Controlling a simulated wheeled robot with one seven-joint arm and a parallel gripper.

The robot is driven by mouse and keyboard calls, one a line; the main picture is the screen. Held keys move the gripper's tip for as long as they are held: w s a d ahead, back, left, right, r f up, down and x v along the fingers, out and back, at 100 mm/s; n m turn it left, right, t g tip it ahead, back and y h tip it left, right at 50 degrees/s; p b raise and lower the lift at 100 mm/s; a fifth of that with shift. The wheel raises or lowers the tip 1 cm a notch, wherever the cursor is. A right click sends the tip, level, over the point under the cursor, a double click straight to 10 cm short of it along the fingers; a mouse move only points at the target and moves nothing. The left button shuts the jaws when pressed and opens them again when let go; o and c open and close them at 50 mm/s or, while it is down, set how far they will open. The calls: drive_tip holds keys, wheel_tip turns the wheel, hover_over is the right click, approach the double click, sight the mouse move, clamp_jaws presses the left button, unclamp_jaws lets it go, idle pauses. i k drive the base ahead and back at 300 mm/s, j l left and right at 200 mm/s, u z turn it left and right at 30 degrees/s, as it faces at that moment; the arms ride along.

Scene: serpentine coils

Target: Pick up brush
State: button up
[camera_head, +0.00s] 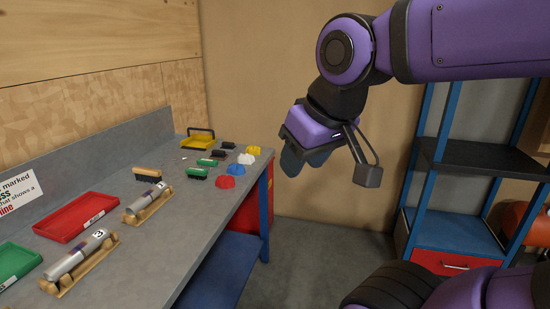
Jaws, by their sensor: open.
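Several brushes lie at the far end of the grey workbench (140,215). One has a tan back and dark bristles (147,172). A green-backed brush with dark bristles (196,173) lies to its right, with another green one (207,162) just behind it. Small dark pieces (218,155), perhaps brushes too, lie farther back. My gripper (304,165) hangs in the air to the right of the bench, over the floor side. It is open and empty, apart from all the brushes. Its fingers point down and are partly seen.
Blue (236,169), red (225,182), white (246,158) and yellow (253,150) pieces lie near the bench's right edge. Red (77,217) and green trays and grey cylinders on wooden stands (149,202) are nearer. A blue shelf (457,230) stands right.

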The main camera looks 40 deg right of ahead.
sight(208, 164)
drive_tip(key=l+z, duration=0.25)
drive_tip(key=u, duration=0.4)
drive_tip(key=k+u, duration=0.1)
drive_tip(key=u, duration=0.25)
drive_tip(key=j+u, duration=0.1)
drive_tip(key=u, duration=0.3)
drive_tip(key=k+u, duration=0.1)
drive_tip(key=u, duration=0.25)
drive_tip(key=z, duration=1.05)
drive_tip(key=i+l+u, duration=0.1)
drive_tip(key=i+l, duration=0.15)
drive_tip(key=i+l+u, duration=0.15)
drive_tip(key=l, duration=0.25)
drive_tip(key=i+l+u, duration=0.1)
drive_tip(key=i+l, duration=0.15)
drive_tip(key=i+l+u, duration=0.15)
drive_tip(key=l, duration=0.35)
drive_tip(key=i+l+u, duration=0.1)
drive_tip(key=i+l, duration=0.15)
drive_tip(key=l, duration=0.15)
drive_tip(key=i+l+u, duration=0.15)
drive_tip(key=l, duration=0.25)
drive_tip(key=i+l+u, duration=0.1)
drive_tip(key=l, duration=0.35)
drive_tip(key=i+l+u, duration=0.15)
drive_tip(key=l, duration=0.3)
